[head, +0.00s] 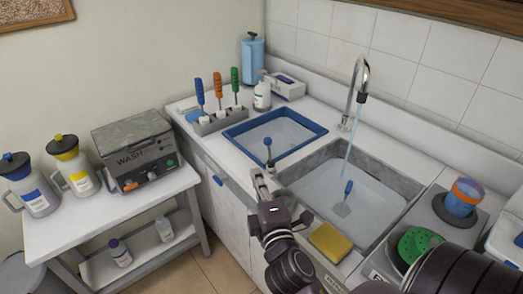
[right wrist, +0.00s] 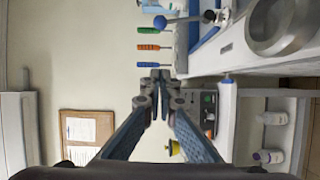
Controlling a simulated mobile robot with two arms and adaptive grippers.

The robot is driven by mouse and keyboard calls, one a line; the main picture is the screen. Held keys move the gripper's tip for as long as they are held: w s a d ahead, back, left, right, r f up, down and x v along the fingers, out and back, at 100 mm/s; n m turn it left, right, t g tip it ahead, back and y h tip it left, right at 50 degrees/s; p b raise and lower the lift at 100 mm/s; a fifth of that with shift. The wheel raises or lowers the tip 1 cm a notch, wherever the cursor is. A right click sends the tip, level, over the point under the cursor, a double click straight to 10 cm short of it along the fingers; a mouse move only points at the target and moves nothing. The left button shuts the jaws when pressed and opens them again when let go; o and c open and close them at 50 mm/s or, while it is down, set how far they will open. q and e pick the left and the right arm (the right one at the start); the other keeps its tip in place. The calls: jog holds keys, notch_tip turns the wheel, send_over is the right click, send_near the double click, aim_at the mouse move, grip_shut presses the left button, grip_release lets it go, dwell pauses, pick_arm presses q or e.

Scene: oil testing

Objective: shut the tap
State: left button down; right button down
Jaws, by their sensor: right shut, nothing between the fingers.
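The chrome tap (head: 355,95) stands behind the grey sink, and a stream of water (head: 349,150) falls from its spout into the sink. A lever with a blue ball knob (head: 268,146) stands upright at the sink's front left corner; it also shows in the right wrist view (right wrist: 161,21). My right gripper (head: 259,178) is shut and empty, in front of the sink's left corner and just nearer than the lever. Its closed fingertips (right wrist: 160,76) in the right wrist view are apart from the lever. My left gripper is not in view.
The grey sink (head: 406,184) holds water and a blue-handled tool (head: 348,188). A yellow sponge (head: 330,240) lies on its front rim. A blue-rimmed tray (head: 317,126) and a rack of screwdrivers (head: 217,121) are to the left. A side table (head: 60,225) holds the wash unit (head: 138,150).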

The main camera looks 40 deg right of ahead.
aim_at(269, 151)
jog(key=w+d+p, duration=0.4)
jog(key=w+d, duration=0.3)
jog(key=w, duration=0.1)
jog(key=shift+w+d, duration=0.25)
jog(key=shift+w, duration=0.15)
